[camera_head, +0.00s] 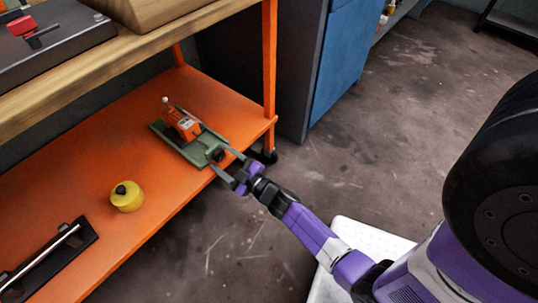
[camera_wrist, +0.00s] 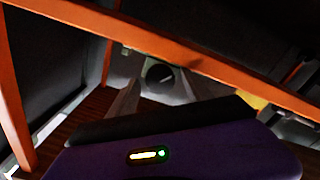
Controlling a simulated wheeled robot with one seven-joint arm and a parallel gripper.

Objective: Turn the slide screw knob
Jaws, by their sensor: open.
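The slide screw knob (camera_head: 218,155) is a small dark round knob at the near end of a green slide base (camera_head: 182,137) on the orange lower shelf. An orange block (camera_head: 181,122) with a pale-tipped post stands on the base. My gripper (camera_head: 224,163) is at the shelf's front edge with its fingers apart, pointing at the knob. In the wrist view the knob (camera_wrist: 160,76) shows as a dark disc with a pale mark, framed between my two grey fingers (camera_wrist: 163,92). I cannot tell whether the fingertips reach past its face.
The orange shelf's front edge (camera_wrist: 215,68) crosses the wrist view, close to my fingers. An orange post (camera_head: 269,60) stands right of the slide. A yellow pot (camera_head: 127,196) and a black tray with a rod (camera_head: 50,257) lie to the left. A wooden worktop (camera_head: 125,52) overhangs the shelf.

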